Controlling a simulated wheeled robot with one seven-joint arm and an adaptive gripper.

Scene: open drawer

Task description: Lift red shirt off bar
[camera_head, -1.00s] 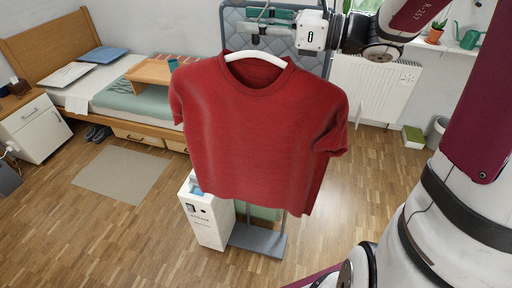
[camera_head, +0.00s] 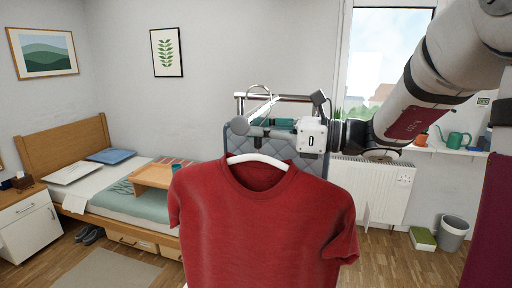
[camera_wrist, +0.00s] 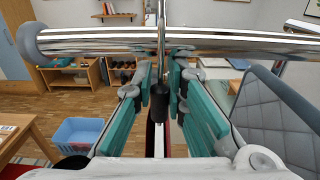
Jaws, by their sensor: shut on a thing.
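The red shirt (camera_head: 262,225) hangs on a white hanger (camera_head: 257,160), low in the middle of the head view. My gripper (camera_head: 280,123) is above the collar. The wrist view shows its teal fingers (camera_wrist: 160,95) closed around the dark neck (camera_wrist: 158,103) of the hanger, below the metal hook (camera_wrist: 162,45). A chrome bar (camera_wrist: 100,40) with a grey end cap runs across the wrist view by the hook. I cannot tell whether the hook still rests on the bar. The shirt's lower part is cut off in the head view.
A padded grey-blue board (camera_head: 238,137) stands behind the shirt. A bed (camera_head: 110,195) with a wooden tray (camera_head: 152,175) is to the left. A radiator (camera_head: 385,192) and a grey bin (camera_head: 453,233) are to the right. A blue crate (camera_wrist: 77,137) lies low left in the wrist view.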

